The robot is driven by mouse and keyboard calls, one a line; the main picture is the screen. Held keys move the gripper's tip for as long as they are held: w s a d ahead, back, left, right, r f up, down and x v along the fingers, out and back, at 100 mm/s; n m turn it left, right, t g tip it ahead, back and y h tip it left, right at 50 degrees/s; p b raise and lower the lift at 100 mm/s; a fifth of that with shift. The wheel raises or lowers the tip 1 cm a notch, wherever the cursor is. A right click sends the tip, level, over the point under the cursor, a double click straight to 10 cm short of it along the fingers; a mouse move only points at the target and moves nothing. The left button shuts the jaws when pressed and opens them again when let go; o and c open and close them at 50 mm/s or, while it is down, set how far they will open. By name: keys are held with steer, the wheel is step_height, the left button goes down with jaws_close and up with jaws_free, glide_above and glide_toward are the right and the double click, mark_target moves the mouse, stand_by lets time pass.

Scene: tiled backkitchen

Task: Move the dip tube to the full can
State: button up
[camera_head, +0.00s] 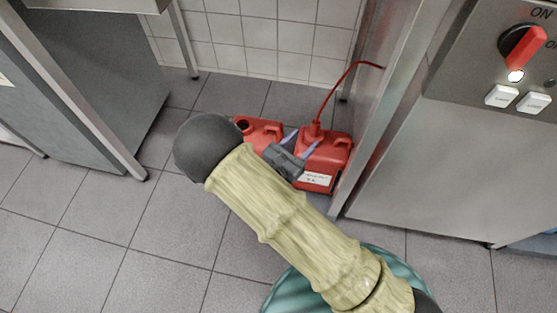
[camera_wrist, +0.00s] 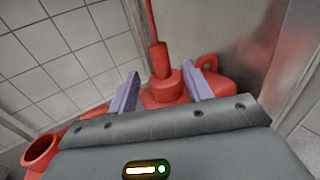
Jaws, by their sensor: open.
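The red dip tube (camera_head: 316,129) stands upright in the neck of the right red can (camera_head: 330,150), with its thin red hose running up to the machine's side. The left red can (camera_head: 262,129) has an uncovered dark mouth, which also shows in the wrist view (camera_wrist: 40,150). The levels in the cans cannot be seen. My gripper (camera_head: 300,143) is open over the right can, its two pale purple fingers spread. In the wrist view, the dip tube (camera_wrist: 159,62) rises beyond and between the fingertips (camera_wrist: 166,82), with gaps on both sides. My arm hides part of the cans.
A steel machine (camera_head: 440,170) with a red knob (camera_head: 525,45) stands close on the right of the cans. The tiled wall (camera_head: 265,45) is behind them. A grey cabinet (camera_head: 95,70) stands at left. The tiled floor (camera_head: 100,235) in front is clear.

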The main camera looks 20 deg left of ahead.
steer(key=p+v, duration=0.3)
steer(key=v, duration=0.7)
steer(key=shift+s+p, duration=0.3)
steer(key=shift+p, duration=0.1)
steer(key=shift+a, duration=0.15)
